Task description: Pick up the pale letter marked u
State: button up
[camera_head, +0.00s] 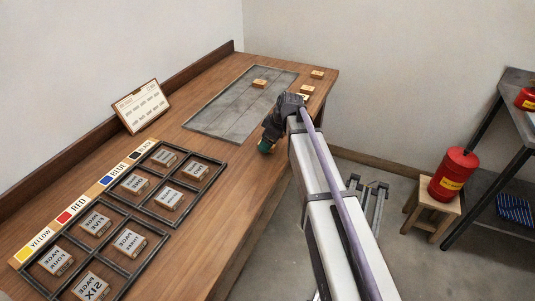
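Several small pale wooden blocks lie at the far end of the bench. One block (259,84) is on the grey slab (222,113). Another block (316,75) is near the far right corner, and a third block (306,89) is right of the slab, close to my arm. Their marks are too small to read, so I cannot tell which is the u. My gripper (266,146) is over the bench's right edge, nearer than these blocks and apart from them. Its tip looks dark and greenish; its fingers are not clear.
Two dark frames (151,224) at the near left hold several marked blocks beside a colour-labelled strip (70,215). A card (140,106) leans at the back ledge. The mid-bench wood is clear. A red can (454,174) stands on a stool (431,210) at right.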

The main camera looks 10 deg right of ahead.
jog(key=shift+x, duration=0.8)
jog(key=shift+r, duration=0.25)
jog(key=c, duration=1)
